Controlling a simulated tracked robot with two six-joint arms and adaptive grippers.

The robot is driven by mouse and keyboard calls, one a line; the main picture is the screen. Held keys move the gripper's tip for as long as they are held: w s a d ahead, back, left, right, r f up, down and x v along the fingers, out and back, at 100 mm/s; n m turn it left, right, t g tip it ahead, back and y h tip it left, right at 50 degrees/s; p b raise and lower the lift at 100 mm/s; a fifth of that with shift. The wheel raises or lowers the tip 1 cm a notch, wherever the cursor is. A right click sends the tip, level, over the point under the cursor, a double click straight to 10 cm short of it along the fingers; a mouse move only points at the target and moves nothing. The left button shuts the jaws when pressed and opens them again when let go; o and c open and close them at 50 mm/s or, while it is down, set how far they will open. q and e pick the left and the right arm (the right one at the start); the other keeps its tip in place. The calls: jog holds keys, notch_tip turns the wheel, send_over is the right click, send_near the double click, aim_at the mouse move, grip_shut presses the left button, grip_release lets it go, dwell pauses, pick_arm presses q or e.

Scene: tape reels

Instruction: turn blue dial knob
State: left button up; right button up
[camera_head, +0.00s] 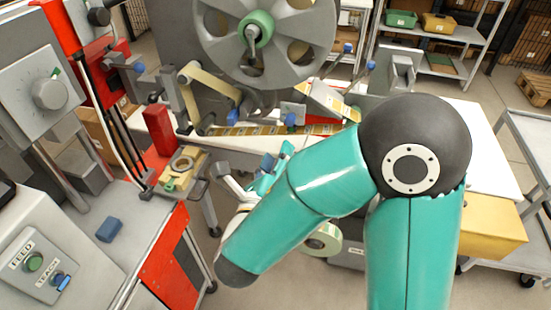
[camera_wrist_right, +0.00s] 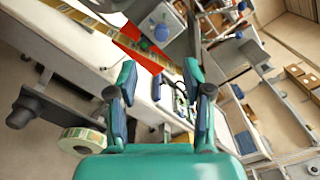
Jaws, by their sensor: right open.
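A blue dial knob (camera_head: 60,281) sits on the sloped grey control panel (camera_head: 35,262) at the lower left of the head view, beside a green knob (camera_head: 33,262). My right gripper (camera_head: 268,175) is near the middle of the head view, in front of the tape machine and well to the right of that panel. My own forearm partly hides it. In the right wrist view its teal and dark blue fingers (camera_wrist_right: 160,95) stand apart with nothing between them. My left gripper is not in view.
A grey box with a round dial (camera_head: 48,93) stands at the left. A small blue block (camera_head: 109,229) lies on the grey bench. A large reel (camera_head: 262,35) stands behind, and a tape roll (camera_head: 323,240) is below my right arm.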

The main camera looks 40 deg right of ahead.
jog(key=shift+s+a, duration=0.2)
jog(key=shift+a, duration=0.05)
